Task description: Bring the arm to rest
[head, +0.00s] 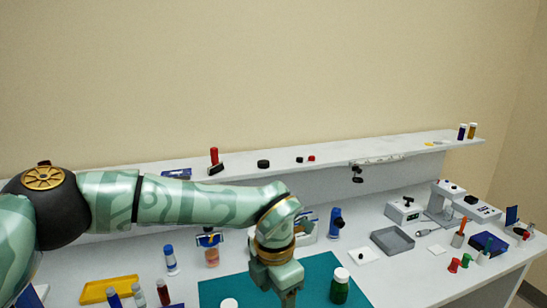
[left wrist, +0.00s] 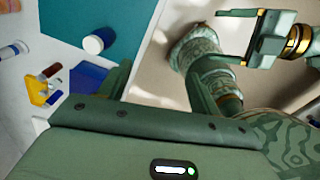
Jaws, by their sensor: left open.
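My left arm reaches in from the left in the head view, and my left gripper (head: 287,296) points down over the teal mat (head: 318,272). The fingertips are cut off by the lower edge. In the left wrist view the left gripper (left wrist: 160,82) has its two fingers apart with nothing between them. My right gripper (left wrist: 240,37) shows at the upper right of that view, its fingers apart and empty; it is out of the head view.
A green bottle (head: 339,286) stands right of the left gripper, and a white lid (head: 229,303) is left of it. A grey tray (head: 392,240) and a yellow tray (head: 108,288) lie on the bench. A shelf (head: 330,162) runs behind the arm.

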